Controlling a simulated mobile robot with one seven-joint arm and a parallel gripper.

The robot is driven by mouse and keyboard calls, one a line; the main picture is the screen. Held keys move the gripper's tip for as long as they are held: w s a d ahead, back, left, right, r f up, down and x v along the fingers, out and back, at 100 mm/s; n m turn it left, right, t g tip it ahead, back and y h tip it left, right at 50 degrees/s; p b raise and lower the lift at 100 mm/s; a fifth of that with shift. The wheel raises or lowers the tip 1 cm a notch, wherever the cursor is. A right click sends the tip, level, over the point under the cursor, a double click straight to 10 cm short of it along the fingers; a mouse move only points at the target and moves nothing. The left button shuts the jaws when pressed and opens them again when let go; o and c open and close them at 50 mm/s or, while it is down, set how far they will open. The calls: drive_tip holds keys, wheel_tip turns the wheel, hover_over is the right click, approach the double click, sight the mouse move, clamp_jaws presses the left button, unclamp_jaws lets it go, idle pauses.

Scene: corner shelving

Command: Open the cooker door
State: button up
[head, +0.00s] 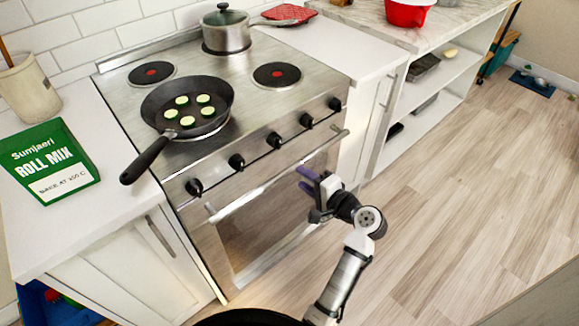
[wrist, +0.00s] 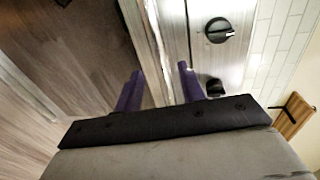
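The cooker (head: 215,150) has a steel front with a closed oven door (head: 250,235) that has a dark glass pane. A long bar handle (head: 262,187) runs along the door's top edge, below the row of black knobs. My gripper (head: 305,180) is at the right half of the handle, its purple fingers pointing at the door. In the wrist view my gripper (wrist: 160,88) is open, its two fingers apart. The pale handle bar (wrist: 143,60) runs between them in the picture. I cannot tell whether either finger touches it.
A frying pan (head: 187,107) with green slices stands on the hob, its handle overhanging the front left. A pot (head: 226,32) stands at the back. A green roll mix box (head: 45,162) lies on the left counter. Wooden floor (head: 460,200) is clear at right.

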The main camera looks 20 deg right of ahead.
sight(293, 171)
drive_tip(key=p+x, duration=0.1)
drive_tip(key=x, duration=0.5)
drive_tip(key=shift+w+a, duration=0.1)
drive_tip(key=shift+w, duration=0.15)
clamp_jaws()
